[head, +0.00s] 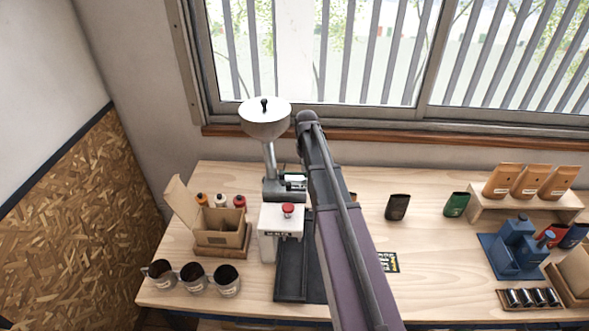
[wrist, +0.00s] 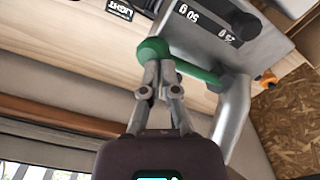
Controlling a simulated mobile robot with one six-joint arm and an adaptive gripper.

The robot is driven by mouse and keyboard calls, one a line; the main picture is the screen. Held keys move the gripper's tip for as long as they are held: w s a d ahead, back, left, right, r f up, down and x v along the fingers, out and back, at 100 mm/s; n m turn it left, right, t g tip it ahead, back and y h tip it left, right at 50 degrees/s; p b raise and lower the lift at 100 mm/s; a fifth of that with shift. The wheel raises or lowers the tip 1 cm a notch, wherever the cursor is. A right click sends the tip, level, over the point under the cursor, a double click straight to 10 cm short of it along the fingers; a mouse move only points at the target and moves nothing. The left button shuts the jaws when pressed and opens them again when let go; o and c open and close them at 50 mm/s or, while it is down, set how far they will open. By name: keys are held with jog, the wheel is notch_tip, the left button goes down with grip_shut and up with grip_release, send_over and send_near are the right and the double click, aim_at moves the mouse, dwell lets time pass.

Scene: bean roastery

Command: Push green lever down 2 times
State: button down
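The green lever (wrist: 203,73) shows in the wrist view as a bar with a round knob (wrist: 152,50) at its left end. It joins a grey metal machine. My gripper (wrist: 160,64) has its two fingers close together, and looks shut. Its tips are right at the knob and overlap it in the picture; I cannot tell whether they touch. In the head view the grinder with its pale hopper (head: 265,120) stands at the back of the table, and my arm hides most of the lever and the gripper.
A white box with a red button (head: 287,210) stands before the grinder, beside a black tray (head: 291,270). An open carton (head: 222,238) and several cups (head: 193,278) are at left. Dark and green bags (head: 456,204) stand to the right. The window is behind the table.

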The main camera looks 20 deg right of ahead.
jog(key=shift+r+p, duration=3)
jog(key=shift+p, duration=0.05)
jog(key=shift+r, duration=0.1)
notch_tip(320, 180, up, 6)
jog(key=p, duration=0.6)
dwell(0.4)
notch_tip(320, 180, down, 7)
jog(key=b, duration=0.6)
jog(key=shift+r, duration=0.2)
jog(key=shift+f+b, duration=1.1)
jog(key=shift+b, duration=0.25)
dwell(1.1)
